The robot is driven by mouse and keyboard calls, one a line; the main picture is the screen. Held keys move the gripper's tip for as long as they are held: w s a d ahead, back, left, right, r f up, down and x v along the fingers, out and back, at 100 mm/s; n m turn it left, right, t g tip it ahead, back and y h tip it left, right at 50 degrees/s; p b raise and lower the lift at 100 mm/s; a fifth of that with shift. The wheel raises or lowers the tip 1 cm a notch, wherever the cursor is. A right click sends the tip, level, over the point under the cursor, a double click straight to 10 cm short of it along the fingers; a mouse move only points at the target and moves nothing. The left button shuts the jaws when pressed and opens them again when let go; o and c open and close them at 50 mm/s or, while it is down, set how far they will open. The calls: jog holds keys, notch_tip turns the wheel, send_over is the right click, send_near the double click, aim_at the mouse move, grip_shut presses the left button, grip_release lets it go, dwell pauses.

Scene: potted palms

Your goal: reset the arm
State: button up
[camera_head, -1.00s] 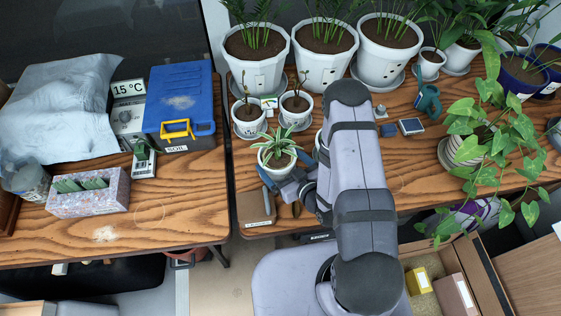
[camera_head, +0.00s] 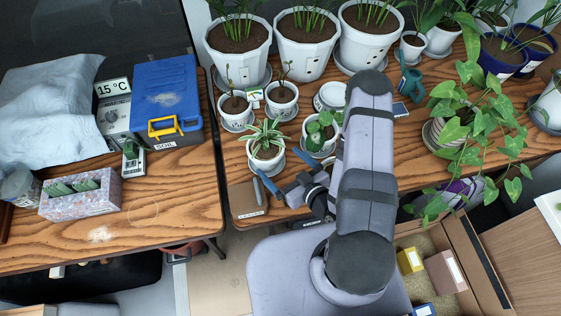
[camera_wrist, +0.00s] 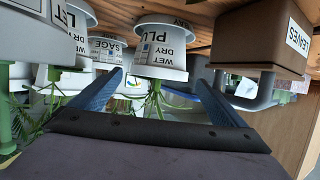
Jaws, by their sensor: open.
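My gripper (camera_head: 284,171) is open and empty, low over the front part of the right table. Its two blue fingers point toward the white pot of a spider plant (camera_head: 266,138), with a small gap apparent between them and the pot. In the wrist view, which is upside down, the fingers of my gripper (camera_wrist: 159,80) stand wide apart. A white labelled pot (camera_wrist: 160,60) shows beyond them, between the tips. My grey arm covers part of the table behind it.
A round-leaved plant (camera_head: 318,134) stands close behind the gripper. A brown box (camera_head: 248,201) lies left of it at the table's front edge; its "LEAVES" label shows in the wrist view (camera_wrist: 297,37). A trailing plant (camera_head: 470,125) hangs at the right.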

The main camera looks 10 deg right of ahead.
dwell(0.3)
jog(key=w+d+r+n+g+h+p, duration=0.1)
jog(key=w+d+r+n+g+h, duration=0.1)
jog(key=w+d+r+g+h, duration=0.35)
jog(key=s+a+r+m+g, duration=0.1)
jog(key=s+r+m+g, duration=0.2)
jog(key=s, duration=0.6)
jog(key=s+a+r+m+g+b, duration=0.1)
jog(key=s+r+m+g, duration=0.2)
jog(key=s+r, duration=0.3)
jog(key=s+g, duration=0.1)
jog(key=s, duration=0.2)
jog(key=shift+s+r, duration=0.15)
jog(key=shift+r, duration=0.25)
